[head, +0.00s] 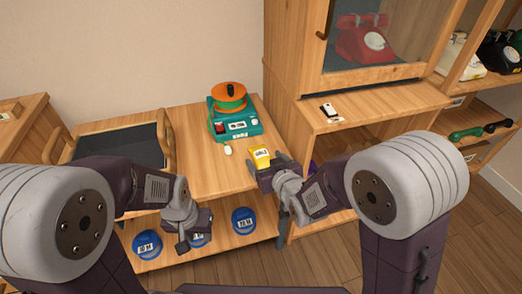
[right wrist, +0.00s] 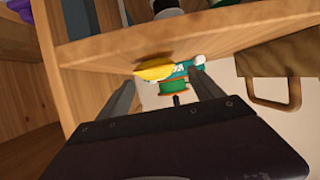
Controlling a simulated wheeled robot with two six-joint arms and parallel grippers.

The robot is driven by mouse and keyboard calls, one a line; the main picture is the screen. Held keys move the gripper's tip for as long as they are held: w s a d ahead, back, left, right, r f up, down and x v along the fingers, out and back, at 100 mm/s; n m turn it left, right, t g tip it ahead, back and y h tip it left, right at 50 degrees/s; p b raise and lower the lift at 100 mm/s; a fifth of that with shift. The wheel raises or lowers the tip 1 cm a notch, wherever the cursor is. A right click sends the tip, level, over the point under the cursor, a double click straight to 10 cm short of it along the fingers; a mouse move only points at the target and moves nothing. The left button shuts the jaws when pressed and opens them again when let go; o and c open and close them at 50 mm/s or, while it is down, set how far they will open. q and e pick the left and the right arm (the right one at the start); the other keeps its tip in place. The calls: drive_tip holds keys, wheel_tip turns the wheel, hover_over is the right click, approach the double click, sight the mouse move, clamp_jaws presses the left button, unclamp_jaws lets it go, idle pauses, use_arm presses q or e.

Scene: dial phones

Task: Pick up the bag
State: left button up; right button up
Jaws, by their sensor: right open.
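A small yellow bag (head: 260,158) with a pale label lies at the front right of the wooden tabletop. It also shows in the right wrist view (right wrist: 152,71), beyond the gap between the fingers. My right gripper (head: 267,163) is open and close to the bag's near side, with its fingers pointing toward it. In the right wrist view my right gripper (right wrist: 160,88) has its fingers apart and nothing clamped between them. My left gripper (head: 192,236) hangs in front of the shelf, away from the bag. Its jaw opening is unclear.
A teal device (head: 236,122) with an orange and green spool (head: 229,96) stands behind the bag, and a small white item (head: 228,150) lies left of it. Several blue round tins (head: 243,220) sit on the lower shelf. A wooden cabinet (head: 288,60) rises to the right.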

sight(264, 157)
drive_tip(key=b+x, duration=0.2)
drive_tip(key=x, duration=0.3)
drive_tip(key=shift+w+d, duration=0.1)
drive_tip(key=shift+w, duration=0.1)
drive_tip(key=c, duration=1.5)
